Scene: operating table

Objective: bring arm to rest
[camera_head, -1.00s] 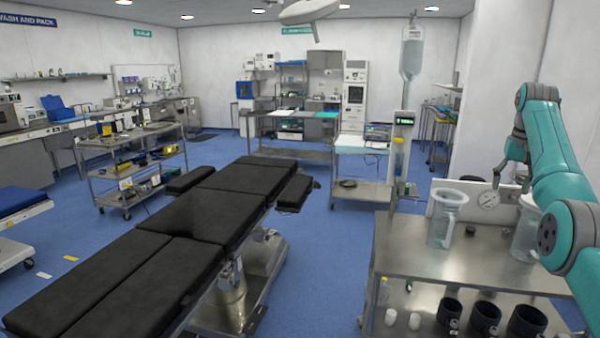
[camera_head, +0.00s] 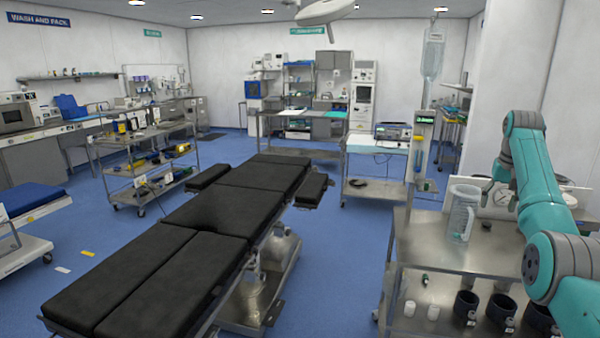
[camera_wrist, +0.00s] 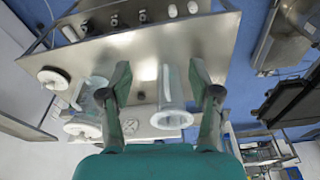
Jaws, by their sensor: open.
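My teal arm (camera_head: 535,175) stands at the right of the head view, bent over a steel cart (camera_head: 440,255). My gripper (camera_wrist: 160,78) hangs at its end, small and partly hidden in the head view. In the wrist view its two fingers are wide apart with nothing held between them. A clear jug (camera_head: 459,215) stands on the cart top, left of my arm. In the wrist view a clear cylindrical vessel (camera_wrist: 172,100) shows beyond the gap between the fingers. A second clear vessel (camera_wrist: 90,97) lies in view left of the left finger. My arm hides part of the cart top.
A black operating table (camera_head: 215,225) stands left of the cart, with blue floor between. White bottles (camera_head: 433,312) and dark cups (camera_head: 500,308) sit on the cart's lower shelf. An IV stand (camera_head: 423,145) rises behind the cart. A white wall is close behind my arm.

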